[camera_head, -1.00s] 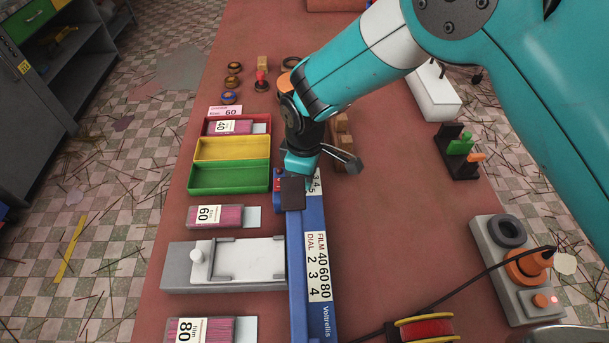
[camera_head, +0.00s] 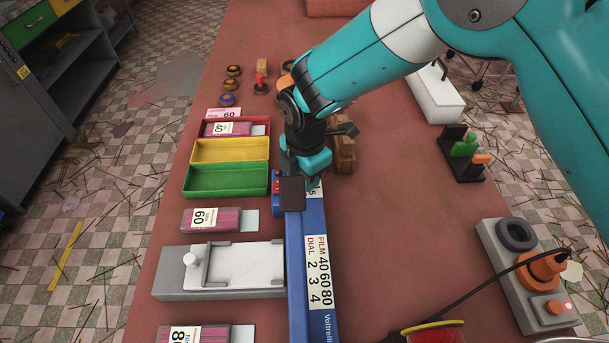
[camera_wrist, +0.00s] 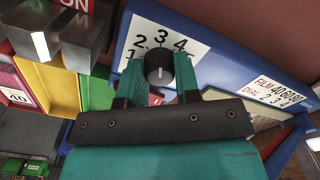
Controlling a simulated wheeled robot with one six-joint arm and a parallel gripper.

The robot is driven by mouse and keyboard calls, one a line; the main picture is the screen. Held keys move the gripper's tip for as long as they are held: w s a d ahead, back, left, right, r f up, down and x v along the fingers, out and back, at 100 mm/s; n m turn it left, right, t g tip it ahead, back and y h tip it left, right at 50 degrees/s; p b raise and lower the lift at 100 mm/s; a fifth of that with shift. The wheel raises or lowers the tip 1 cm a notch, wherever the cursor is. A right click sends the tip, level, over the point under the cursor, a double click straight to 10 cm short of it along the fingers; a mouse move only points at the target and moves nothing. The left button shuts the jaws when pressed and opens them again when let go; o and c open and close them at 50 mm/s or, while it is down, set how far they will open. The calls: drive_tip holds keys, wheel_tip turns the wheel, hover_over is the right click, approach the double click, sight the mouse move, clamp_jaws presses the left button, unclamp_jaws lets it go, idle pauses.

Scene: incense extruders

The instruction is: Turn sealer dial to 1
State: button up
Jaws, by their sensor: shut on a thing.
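The blue sealer (camera_head: 311,225) lies lengthwise on the table, with a white film/dial chart (camera_head: 319,270) on its top. In the wrist view, its black dial knob (camera_wrist: 159,66) stands in front of a white number plate (camera_wrist: 168,36), where 2, 3 and 4 read clearly and 1 is partly covered. A pale line on the knob runs roughly toward the 3. My gripper (camera_wrist: 158,84) has its teal fingers on either side of the knob, shut on it. In the head view, my gripper (camera_head: 307,172) is at the sealer's far end and hides the knob.
Red, yellow and green trays (camera_head: 227,180) stand left of the sealer. A pink pack marked 60 (camera_head: 214,219) and a grey sliding fixture (camera_head: 225,270) lie nearer. The table right of the sealer is mostly clear.

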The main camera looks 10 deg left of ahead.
drive_tip(key=n, duration=0.4)
drive_tip(key=shift+n+b, duration=0.3)
drive_tip(key=shift+b, duration=0.05)
drive_tip(key=n, duration=0.3)
drive_tip(key=shift+n, duration=0.4)
drive_tip(key=n, duration=0.3)
drive_tip(key=shift+b, duration=0.35)
drive_tip(key=shift+n, duration=2)
drive_tip(key=o, duration=0.9)
drive_tip(key=shift+r, duration=0.15)
wheel_tip(320, 180, up, 17)
drive_tip(key=shift+r+b, duration=0.1)
drive_tip(key=shift+b, duration=1)
